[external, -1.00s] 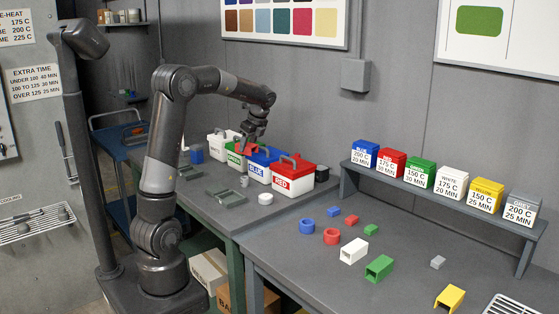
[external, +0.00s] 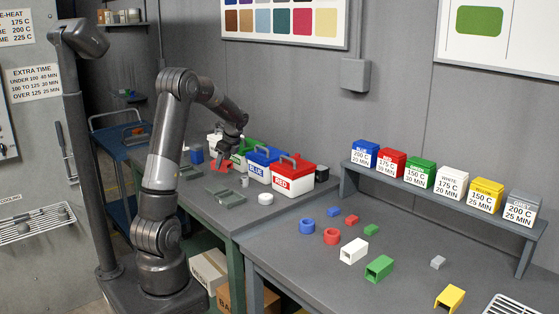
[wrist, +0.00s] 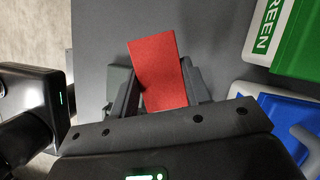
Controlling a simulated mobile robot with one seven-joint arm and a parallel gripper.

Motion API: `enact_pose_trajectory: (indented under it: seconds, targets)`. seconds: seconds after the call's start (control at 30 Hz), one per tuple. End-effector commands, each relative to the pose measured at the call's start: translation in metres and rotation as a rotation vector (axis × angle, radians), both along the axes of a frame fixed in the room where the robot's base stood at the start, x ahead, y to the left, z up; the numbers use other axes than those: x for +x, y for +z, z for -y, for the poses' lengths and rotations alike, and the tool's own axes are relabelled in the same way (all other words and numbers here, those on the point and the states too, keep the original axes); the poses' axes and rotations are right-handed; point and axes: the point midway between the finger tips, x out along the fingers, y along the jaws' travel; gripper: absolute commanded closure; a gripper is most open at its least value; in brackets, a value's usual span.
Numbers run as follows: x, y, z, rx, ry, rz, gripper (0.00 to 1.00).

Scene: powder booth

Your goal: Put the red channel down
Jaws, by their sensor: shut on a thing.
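The red channel (wrist: 158,72) is between the fingers of my gripper (wrist: 160,98) in the wrist view, a plain red face turned to the camera and slightly tilted. In the external view my gripper (external: 226,158) is over the left table, in front of the white and green boxes, with the red channel (external: 220,166) below it. My gripper is shut on the channel. I cannot tell whether the channel touches the table top.
The green box (external: 242,150), blue box (external: 262,165) and red box (external: 292,178) stand in a row to the right. A grey-green tray (external: 227,198) lies in front. Bare grey table (wrist: 95,40) shows around the channel.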

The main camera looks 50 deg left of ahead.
Motion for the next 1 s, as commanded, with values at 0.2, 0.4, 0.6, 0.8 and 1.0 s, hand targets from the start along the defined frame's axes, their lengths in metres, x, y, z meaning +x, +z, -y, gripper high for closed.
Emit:
enact_pose_trajectory:
  seconds: [0.2, 0.4, 0.6, 0.8, 1.0]
  targets:
    - [-0.003, -0.021, -0.036, 0.0, 0.002, 0.0, 0.82]
    - [-0.004, -0.031, -0.042, 0.0, -0.001, 0.0, 0.82]
    - [-0.004, -0.06, -0.042, -0.001, -0.001, -0.002, 0.82]
    - [-0.004, -0.065, -0.042, 0.0, 0.0, 0.001, 0.82]
    - [-0.004, -0.068, -0.042, 0.0, -0.001, 0.0, 0.82]
